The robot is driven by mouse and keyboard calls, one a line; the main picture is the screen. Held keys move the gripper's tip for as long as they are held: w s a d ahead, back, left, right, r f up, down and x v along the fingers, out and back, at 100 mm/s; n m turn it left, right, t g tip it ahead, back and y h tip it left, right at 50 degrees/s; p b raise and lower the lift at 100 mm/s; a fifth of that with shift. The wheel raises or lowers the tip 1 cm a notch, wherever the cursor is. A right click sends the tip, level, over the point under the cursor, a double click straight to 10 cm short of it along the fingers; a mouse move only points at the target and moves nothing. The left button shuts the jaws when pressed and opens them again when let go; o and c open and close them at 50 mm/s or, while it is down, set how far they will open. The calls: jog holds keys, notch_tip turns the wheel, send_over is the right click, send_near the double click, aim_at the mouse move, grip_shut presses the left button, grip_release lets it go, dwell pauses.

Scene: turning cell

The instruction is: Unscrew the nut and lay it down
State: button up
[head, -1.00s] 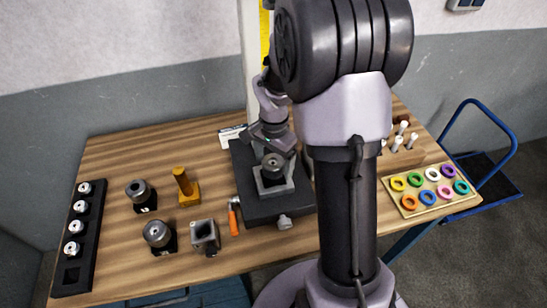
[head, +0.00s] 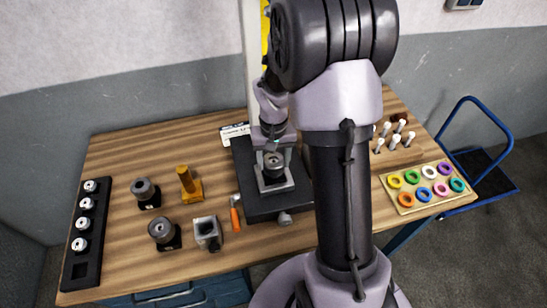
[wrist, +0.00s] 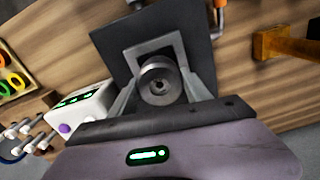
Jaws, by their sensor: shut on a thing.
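The nut, a round grey metal piece with a hole in its middle (wrist: 158,84), sits in a square grey holder (wrist: 143,50) on a dark base plate (wrist: 108,46). In the head view the nut (head: 273,160) shows just below my wrist. My gripper (wrist: 160,88) has one finger on each side of the nut and is shut on it. In the head view my gripper (head: 273,148) is partly hidden by its own wrist. Whether the nut is still seated on a thread cannot be seen.
An orange-handled tool (head: 235,216) lies left of the base plate. A tray of coloured rings (head: 407,208) is at right. Bare wood (head: 120,245) lies between the left parts.

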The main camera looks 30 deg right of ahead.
jog(key=n+p, duration=0.1)
jog(key=n, duration=0.2)
jog(key=shift+s+r+n+p, duration=0.1)
jog(key=shift+r+n+p, duration=0.1)
jog(key=shift+n+p, duration=0.6)
jog(key=shift+n, duration=0.8)
jog(key=n, duration=0.3)
jog(key=shift+f, duration=0.25)
